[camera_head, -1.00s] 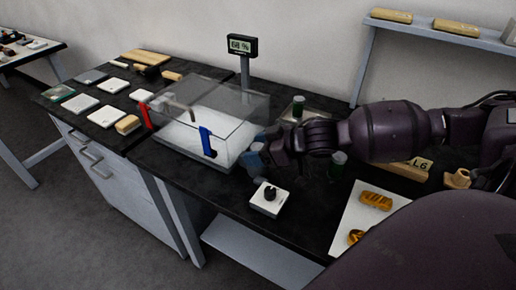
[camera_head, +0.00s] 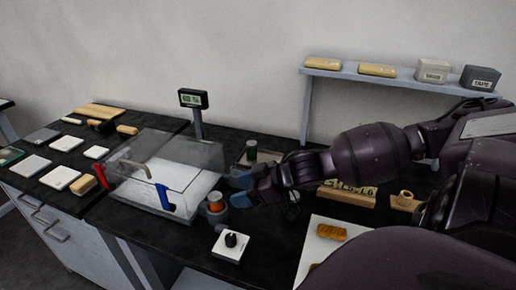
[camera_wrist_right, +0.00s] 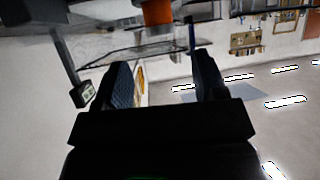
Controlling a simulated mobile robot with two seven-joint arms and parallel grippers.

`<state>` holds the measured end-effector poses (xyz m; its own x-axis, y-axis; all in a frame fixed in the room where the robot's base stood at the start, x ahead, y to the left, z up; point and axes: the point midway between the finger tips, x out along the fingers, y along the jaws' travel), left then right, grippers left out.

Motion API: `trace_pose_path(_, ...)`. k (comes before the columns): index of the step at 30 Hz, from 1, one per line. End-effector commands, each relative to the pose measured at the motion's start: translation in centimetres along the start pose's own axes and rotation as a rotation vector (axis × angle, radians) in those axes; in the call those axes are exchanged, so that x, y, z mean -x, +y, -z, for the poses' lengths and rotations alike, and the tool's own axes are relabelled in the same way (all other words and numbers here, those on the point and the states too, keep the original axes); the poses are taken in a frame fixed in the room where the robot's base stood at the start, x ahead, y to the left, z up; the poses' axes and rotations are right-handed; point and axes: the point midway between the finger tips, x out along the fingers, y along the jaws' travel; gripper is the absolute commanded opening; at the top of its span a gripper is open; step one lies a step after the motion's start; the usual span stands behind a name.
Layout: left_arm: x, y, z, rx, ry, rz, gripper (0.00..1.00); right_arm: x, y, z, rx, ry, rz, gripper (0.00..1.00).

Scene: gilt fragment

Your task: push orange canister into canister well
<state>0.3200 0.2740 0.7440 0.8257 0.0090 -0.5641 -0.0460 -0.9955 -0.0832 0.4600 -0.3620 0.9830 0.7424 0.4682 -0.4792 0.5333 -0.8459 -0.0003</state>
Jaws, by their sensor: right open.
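The orange canister (camera_head: 215,201) stands upright in a grey round holder (camera_head: 214,214), seemingly the canister well, right of the clear case. Its orange side and grey top show above the holder's rim. It also shows at the top of the right wrist view (camera_wrist_right: 157,12). My right gripper (camera_head: 235,190) is just right of the canister, with its blue-padded fingers apart and pointing left. In the wrist view the open jaws (camera_wrist_right: 160,68) have nothing gripped between them. I cannot tell whether a fingertip touches the canister. My left gripper is not in view.
The clear case (camera_head: 165,170) with blue and red latches stands left of the holder. A white plate with a black knob (camera_head: 231,243) lies in front. A display (camera_head: 193,99) rises behind the case.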

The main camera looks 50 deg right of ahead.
Motion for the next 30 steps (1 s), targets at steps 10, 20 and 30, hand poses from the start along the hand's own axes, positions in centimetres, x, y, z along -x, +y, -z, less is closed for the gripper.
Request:
trace_pose_path(10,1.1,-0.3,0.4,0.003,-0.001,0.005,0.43,3.0,0.0,0.1,0.001,0.0,-0.001,0.65)
trace_pose_path(20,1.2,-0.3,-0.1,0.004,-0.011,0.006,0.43,3.3,0.0,0.0,0.0,0.0,0.0,0.65)
trace_pose_path(30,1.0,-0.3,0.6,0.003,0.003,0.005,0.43,3.3,0.0,0.0,0.0,0.0,0.0,0.65)
